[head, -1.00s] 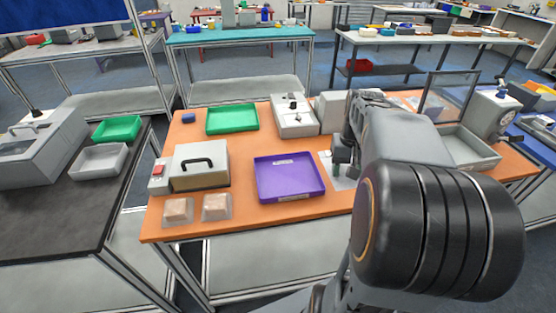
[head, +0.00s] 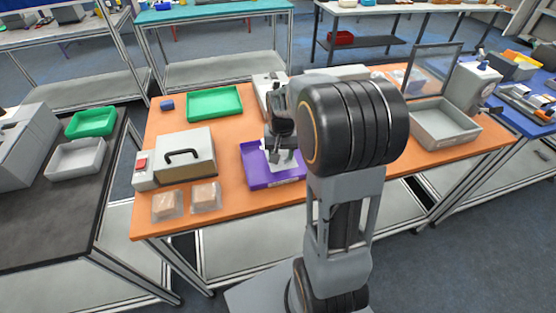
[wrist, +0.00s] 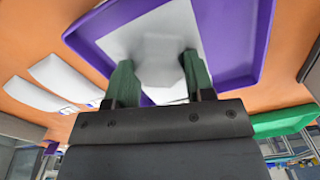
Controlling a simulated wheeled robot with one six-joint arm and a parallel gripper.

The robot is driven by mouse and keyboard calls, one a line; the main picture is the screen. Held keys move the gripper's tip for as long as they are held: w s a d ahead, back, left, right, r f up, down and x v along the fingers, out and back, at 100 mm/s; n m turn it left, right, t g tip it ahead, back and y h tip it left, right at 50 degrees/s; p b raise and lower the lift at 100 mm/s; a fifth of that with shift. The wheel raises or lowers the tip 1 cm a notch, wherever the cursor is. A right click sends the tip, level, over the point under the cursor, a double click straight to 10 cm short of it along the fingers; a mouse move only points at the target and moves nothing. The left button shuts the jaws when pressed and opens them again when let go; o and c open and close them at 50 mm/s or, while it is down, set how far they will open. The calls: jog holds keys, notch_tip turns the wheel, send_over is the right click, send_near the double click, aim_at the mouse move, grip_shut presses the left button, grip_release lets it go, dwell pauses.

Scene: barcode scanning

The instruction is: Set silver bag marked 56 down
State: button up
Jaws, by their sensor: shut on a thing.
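The silver bag (head: 284,163) looks pale and flat at the end of my gripper (head: 277,150) in the head view. It also shows between the two green fingers in the wrist view (wrist: 158,55). My gripper is shut on it, with the fingers on either side. The bag is over the inside of the purple tray (head: 262,179); I cannot tell whether it touches the tray floor. No mark 56 can be read. The arm covers the tray's right part in the head view.
Two clear bags with brownish contents (head: 167,206) (head: 206,196) lie at the table's front left. A grey box with a black handle (head: 186,160) stands left of the tray. A green tray (head: 214,102) lies behind, and a grey tray (head: 443,124) at the right.

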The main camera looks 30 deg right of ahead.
jog(key=shift+w+a+f, duration=0.2)
jog(key=shift+a+f, duration=0.05)
jog(key=shift+f, duration=0.1)
jog(key=shift+w+a+f, duration=0.1)
jog(key=shift+f, duration=0.85)
jog(key=shift+w+a+f, duration=0.1)
jog(key=shift+f, duration=0.8)
jog(key=shift+f, duration=0.15)
jog(key=o, duration=1)
